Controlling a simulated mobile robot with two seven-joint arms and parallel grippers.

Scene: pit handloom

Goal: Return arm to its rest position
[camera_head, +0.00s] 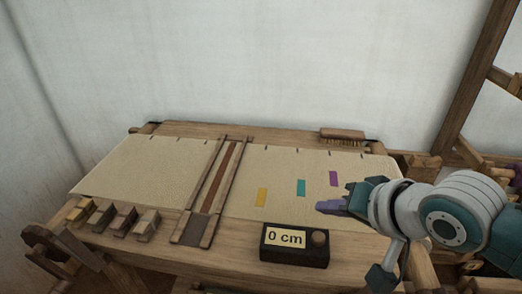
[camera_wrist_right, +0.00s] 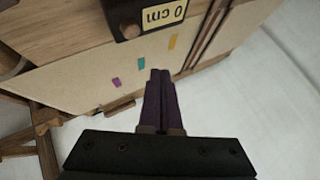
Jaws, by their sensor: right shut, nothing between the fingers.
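My right gripper (camera_head: 330,206) is over the right part of the cream cloth (camera_head: 282,206) in the head view, its arm coming in from the right. Its purple fingers are shut with nothing between them, and they also show together in the right wrist view (camera_wrist_right: 160,76). It appears to be above the cloth, near the purple patch (camera_head: 333,178) and the teal patch (camera_head: 300,188). A yellow patch (camera_head: 262,197) lies further left. My left gripper is not in view.
A display box (camera_head: 295,257) reading "0 cm" stands at the loom's front edge. A wooden beater (camera_head: 212,190) crosses the cloth. Several small blocks (camera_head: 101,216) sit at the front left. A brush (camera_head: 342,134) lies at the back. A wooden post (camera_head: 474,80) rises at right.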

